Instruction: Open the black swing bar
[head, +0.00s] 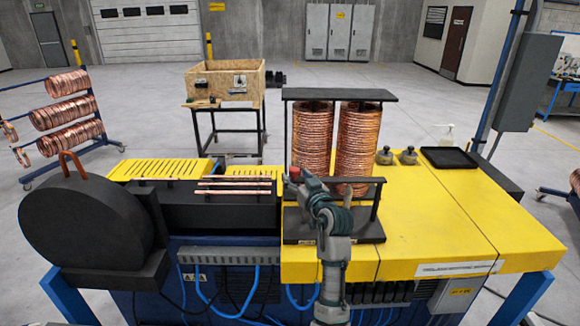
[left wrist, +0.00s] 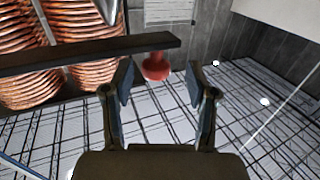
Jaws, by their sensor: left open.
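The black swing bar (head: 362,180) runs level across the front of two tall copper coils (head: 358,145) in a black rack. Its red knob (head: 294,172) is at the bar's left end in the head view. In the left wrist view the bar (left wrist: 75,55) comes in from the left and the red knob (left wrist: 155,68) hangs under its end. My left gripper (head: 298,180) is open at that end. In the left wrist view its fingers (left wrist: 160,84) stand either side of the knob, with gaps showing. My right gripper is out of view.
The rack has a black top plate (head: 340,94) above the coils and stands on a yellow table (head: 440,215). Copper tubes (head: 235,185) lie left of it, beside a black round housing (head: 85,225). The table's right part is mostly clear.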

